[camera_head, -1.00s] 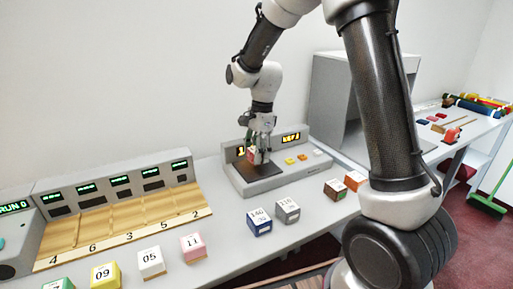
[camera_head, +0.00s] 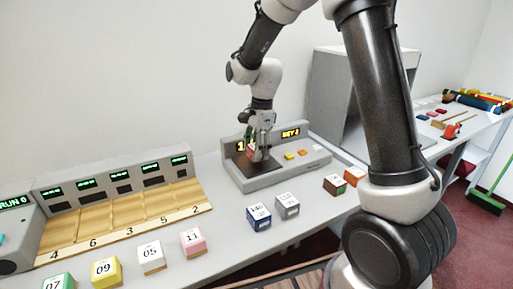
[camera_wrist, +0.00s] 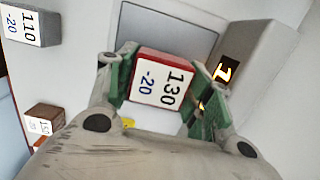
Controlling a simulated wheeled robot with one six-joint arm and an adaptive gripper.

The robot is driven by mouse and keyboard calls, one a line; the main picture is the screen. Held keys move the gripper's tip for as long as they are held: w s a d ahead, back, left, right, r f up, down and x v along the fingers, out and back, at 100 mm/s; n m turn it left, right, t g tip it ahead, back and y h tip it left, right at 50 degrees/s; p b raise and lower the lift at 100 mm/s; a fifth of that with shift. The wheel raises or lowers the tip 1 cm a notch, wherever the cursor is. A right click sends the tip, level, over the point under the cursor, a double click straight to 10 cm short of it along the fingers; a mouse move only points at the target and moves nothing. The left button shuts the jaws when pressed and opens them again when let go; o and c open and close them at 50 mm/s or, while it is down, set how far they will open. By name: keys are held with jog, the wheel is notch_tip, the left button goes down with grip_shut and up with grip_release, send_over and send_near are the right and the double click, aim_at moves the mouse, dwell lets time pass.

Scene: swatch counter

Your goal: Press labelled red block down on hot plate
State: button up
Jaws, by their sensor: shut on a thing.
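My gripper (camera_head: 258,153) is over the hot plate (camera_head: 238,165), a dark square set in a grey unit at the back of the counter. It is shut on the red block (camera_wrist: 162,80), whose white label reads 130 and -20 in the wrist view. The green-padded fingers (camera_wrist: 162,84) hold the block on two opposite sides. In the head view the fingers mostly hide the block. The plate shows as a grey square (camera_wrist: 160,32) beyond the block in the wrist view. I cannot tell whether the block touches the plate.
A blue block (camera_head: 258,216) and a grey block (camera_head: 287,206) stand in front. Several numbered blocks stand before a wooden rack (camera_head: 125,215) at left. A grey cabinet (camera_head: 330,90) stands at right.

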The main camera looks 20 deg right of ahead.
jog(key=shift+f, duration=0.8)
jog(key=shift+r, duration=3.5)
